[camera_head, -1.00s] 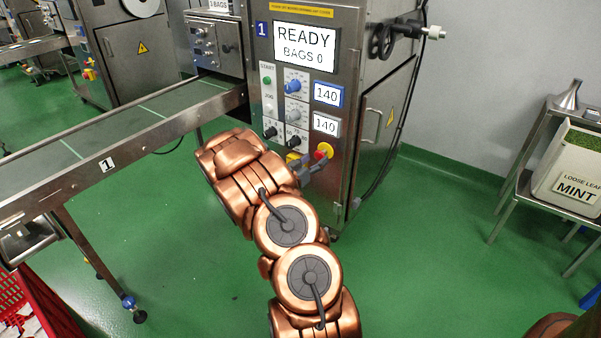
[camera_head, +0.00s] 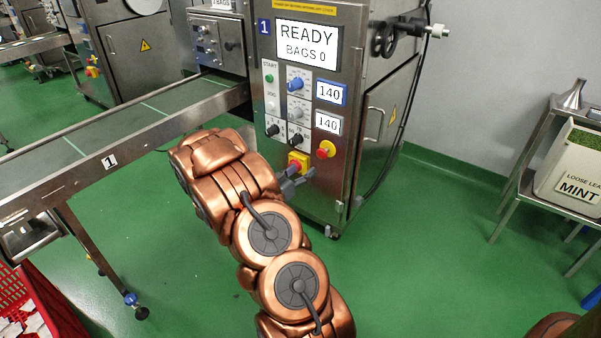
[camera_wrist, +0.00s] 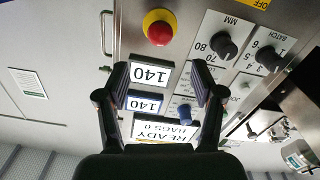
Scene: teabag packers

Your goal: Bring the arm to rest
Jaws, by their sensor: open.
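My copper-coloured arm reaches up from the bottom of the head view. My gripper (camera_head: 302,178) is at its end, in front of the lower part of the machine's control panel, below and left of the red stop button (camera_head: 326,150). In the wrist view my gripper (camera_wrist: 160,85) shows two dark fingers spread apart with nothing between them. The panel of machine 1 (camera_wrist: 185,60) lies beyond the fingers, upside down, with the red button (camera_wrist: 160,28) on its yellow base. I cannot tell the exact gap between fingertips and panel.
The machine's screen (camera_head: 307,45) reads READY, BAGS 0. A conveyor (camera_head: 110,160) runs out to the left, close to my arm. A red crate (camera_head: 45,305) stands at lower left. A table with a MINT bin (camera_head: 572,175) stands right. The green floor between is clear.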

